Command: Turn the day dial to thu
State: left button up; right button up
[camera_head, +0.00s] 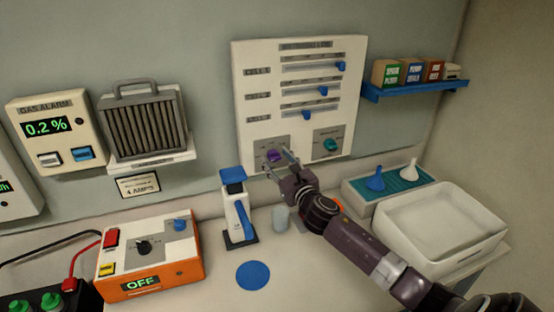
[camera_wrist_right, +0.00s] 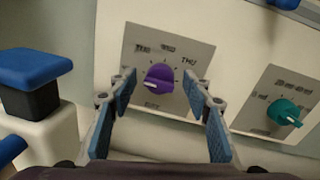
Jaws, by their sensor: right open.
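The day dial is a purple knob on a grey plate, low on the white wall panel in the head view (camera_head: 273,155). In the right wrist view the dial (camera_wrist_right: 160,72) shows a white mark at its lower left, while the THU label (camera_wrist_right: 189,61) is at its upper right. My right gripper (camera_head: 277,162) is open in front of the dial. In the wrist view its blue-padded fingers (camera_wrist_right: 160,88) stand either side of the knob, with gaps showing; I cannot tell how far in front they are. My left gripper is not in view.
A teal knob (camera_head: 331,145) sits right of the dial, below blue sliders (camera_head: 322,91). A blue-topped white dispenser (camera_head: 237,205) and a pale cup (camera_head: 280,219) stand below on the counter. A white basin (camera_head: 477,255) is at right.

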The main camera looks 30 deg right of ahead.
jog(key=c, duration=1.1)
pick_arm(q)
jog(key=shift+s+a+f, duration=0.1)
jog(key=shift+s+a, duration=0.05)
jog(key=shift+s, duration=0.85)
